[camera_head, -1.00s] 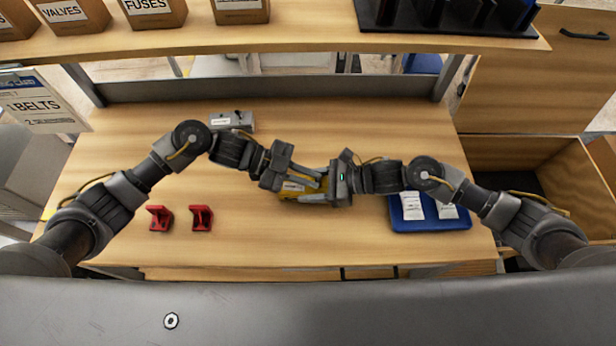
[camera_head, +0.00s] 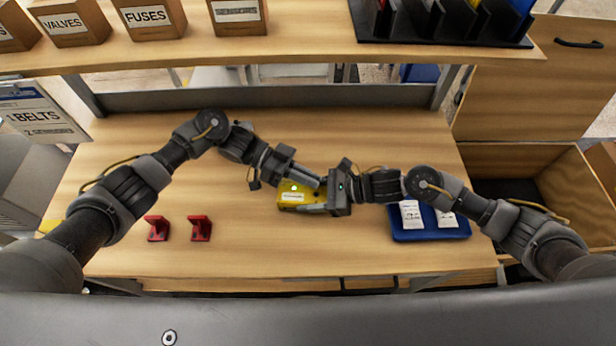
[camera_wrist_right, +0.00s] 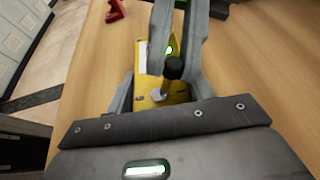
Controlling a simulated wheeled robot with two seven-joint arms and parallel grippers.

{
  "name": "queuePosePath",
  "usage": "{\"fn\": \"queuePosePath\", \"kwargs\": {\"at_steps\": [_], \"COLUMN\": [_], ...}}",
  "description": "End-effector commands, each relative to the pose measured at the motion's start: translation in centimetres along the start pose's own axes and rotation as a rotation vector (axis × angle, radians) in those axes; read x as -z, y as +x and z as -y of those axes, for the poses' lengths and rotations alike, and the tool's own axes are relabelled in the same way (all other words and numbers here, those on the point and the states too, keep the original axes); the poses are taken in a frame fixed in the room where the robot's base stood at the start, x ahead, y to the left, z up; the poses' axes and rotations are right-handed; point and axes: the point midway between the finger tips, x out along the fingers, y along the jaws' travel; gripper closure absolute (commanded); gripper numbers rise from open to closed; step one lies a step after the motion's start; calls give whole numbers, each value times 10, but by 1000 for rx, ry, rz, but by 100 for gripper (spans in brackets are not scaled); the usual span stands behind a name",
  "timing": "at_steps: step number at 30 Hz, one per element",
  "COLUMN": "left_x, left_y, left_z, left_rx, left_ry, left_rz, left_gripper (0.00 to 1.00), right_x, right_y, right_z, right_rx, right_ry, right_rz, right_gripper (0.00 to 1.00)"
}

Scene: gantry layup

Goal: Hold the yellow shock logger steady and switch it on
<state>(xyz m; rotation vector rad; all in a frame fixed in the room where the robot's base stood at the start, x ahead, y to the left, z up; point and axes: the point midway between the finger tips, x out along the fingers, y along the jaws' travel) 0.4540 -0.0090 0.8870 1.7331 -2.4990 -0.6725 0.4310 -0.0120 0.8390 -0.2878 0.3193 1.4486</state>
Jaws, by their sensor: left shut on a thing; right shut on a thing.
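The yellow shock logger (camera_head: 291,197) lies at the middle of the bench, with a white label and a lit light; the light looks green in the right wrist view. My right gripper (camera_head: 312,195) is shut on the logger, its fingers along the sides. In the right wrist view, a lever with a black tip (camera_wrist_right: 174,69) stands tilted on the logger (camera_wrist_right: 178,90). My left gripper (camera_head: 318,179) reaches over the logger from the far side. Its fingers (camera_wrist_right: 176,58) are shut around the lever's black tip, partly hiding the logger's far end.
Two red brackets (camera_head: 158,228) (camera_head: 201,228) stand at the left front of the bench. A blue tray (camera_head: 430,236) with white packets lies to the right, under my right forearm. A shelf (camera_head: 300,48) with labelled boxes runs across the back. The front middle is clear.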

Motion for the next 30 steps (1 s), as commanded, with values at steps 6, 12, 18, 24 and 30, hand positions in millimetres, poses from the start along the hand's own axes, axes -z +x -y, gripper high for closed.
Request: {"fn": "queuePosePath", "kwargs": {"at_steps": [6, 12, 18, 24, 30], "left_x": [-1, -1, -1, 0, 0], "left_y": [-1, -1, -1, 0, 0], "left_z": [1, 1, 1, 1, 0], "left_rx": [-4, -4, -4, -5, -2], "left_ry": [-22, -23, -22, -21, -9], "left_rz": [-3, -4, -4, -4, -2], "left_gripper": [100, 100, 79, 67, 67], "right_x": [0, 0, 0, 0, 0], "right_y": [0, 0, 0, 0, 0], "right_z": [0, 0, 0, 0, 0], "right_rx": [0, 0, 0, 0, 0], "right_ry": [0, -1, -1, -1, -1], "right_rz": [0, 0, 1, 0, 1], "right_gripper": [75, 75, 75, 75, 75]}}
